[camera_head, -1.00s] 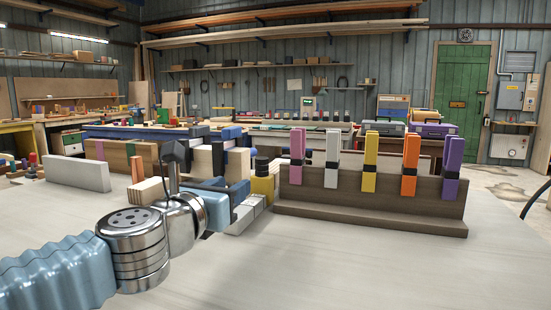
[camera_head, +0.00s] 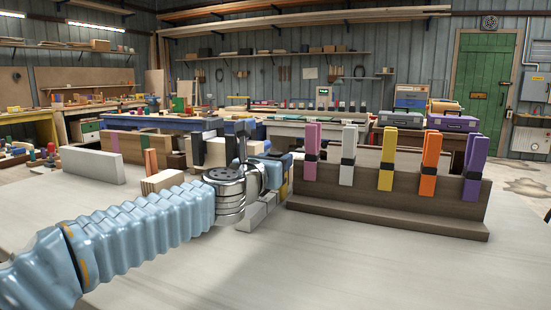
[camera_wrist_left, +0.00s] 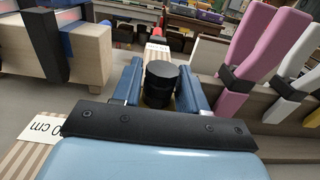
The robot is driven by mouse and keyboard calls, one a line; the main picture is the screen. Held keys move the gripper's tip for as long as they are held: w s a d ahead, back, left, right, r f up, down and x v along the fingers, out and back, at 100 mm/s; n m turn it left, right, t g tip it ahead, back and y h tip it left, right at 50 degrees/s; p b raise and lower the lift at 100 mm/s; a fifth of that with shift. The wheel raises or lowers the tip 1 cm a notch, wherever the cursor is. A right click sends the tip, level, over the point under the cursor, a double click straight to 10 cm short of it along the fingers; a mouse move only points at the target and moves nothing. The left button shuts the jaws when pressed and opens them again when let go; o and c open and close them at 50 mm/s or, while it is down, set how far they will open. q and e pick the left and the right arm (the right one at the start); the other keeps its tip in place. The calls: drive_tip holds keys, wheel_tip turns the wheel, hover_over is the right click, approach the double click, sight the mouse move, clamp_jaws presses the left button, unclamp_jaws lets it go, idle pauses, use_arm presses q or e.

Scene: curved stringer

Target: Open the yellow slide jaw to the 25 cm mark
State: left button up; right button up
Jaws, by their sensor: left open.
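My left gripper (camera_head: 282,168) reaches the yellow slide jaw (camera_head: 284,188), which is mostly hidden behind it in the head view. In the left wrist view my left gripper (camera_wrist_left: 160,88) is open. Its two blue fingers stand on either side of a round black knob (camera_wrist_left: 160,72); I cannot tell if they touch it. Little of the jaw's yellow body shows there. The 25 cm mark cannot be read. My right gripper is out of view.
A brown rack (camera_head: 400,215) with pink, white, yellow, orange and purple clamps stands right of the gripper. Wooden blocks (camera_head: 160,182) and a pale board (camera_head: 92,165) stand to the left. The front tabletop (camera_head: 350,270) is clear.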

use_arm(q)
clamp_jaws()
drive_tip(key=b+v, duration=0.1)
drive_tip(key=v, duration=0.9)
drive_tip(key=shift+b, duration=0.3)
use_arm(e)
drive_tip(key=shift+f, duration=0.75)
use_arm(q)
unclamp_jaws()
